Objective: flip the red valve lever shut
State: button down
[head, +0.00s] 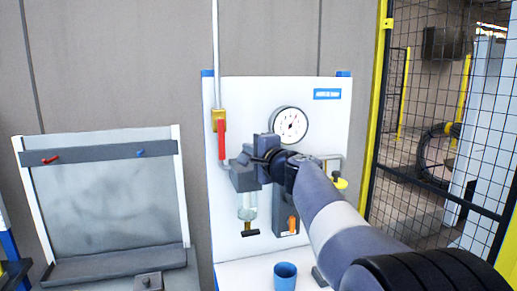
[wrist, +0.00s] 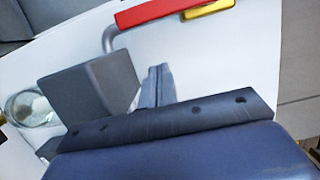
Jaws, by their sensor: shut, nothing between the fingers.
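The red valve lever (head: 221,140) hangs straight down from the yellow valve body (head: 218,117) on the white panel, in line with the pipe. In the wrist view the red lever (wrist: 155,12) runs along the top edge, beside the yellow valve body (wrist: 210,9). My gripper (head: 243,156) is in front of the panel, to the right of the lever's lower end. In the wrist view my gripper (wrist: 157,84) shows its fingers together and empty, apart from the lever. My arm hides part of the panel's middle.
A round gauge (head: 290,125) sits above my wrist. A clear bowl (head: 247,206) hangs under the grey filter block (wrist: 95,90), close to my fingers. A blue cup (head: 285,275) stands below. A mesh fence (head: 440,130) is at the right, a grey board (head: 105,205) at the left.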

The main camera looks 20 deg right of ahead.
aim_at(221, 139)
jog(key=shift+s+a+p, duration=0.2)
jog(key=shift+a+p, duration=0.1)
jog(key=shift+a, duration=1.65)
jog(key=shift+a+f+b, duration=0.1)
jog(key=shift+f+b, duration=0.05)
jog(key=shift+b, duration=0.2)
jog(key=shift+a+m+b, duration=0.15)
jog(key=shift+m+b, duration=0.15)
jog(key=shift+m, duration=0.1)
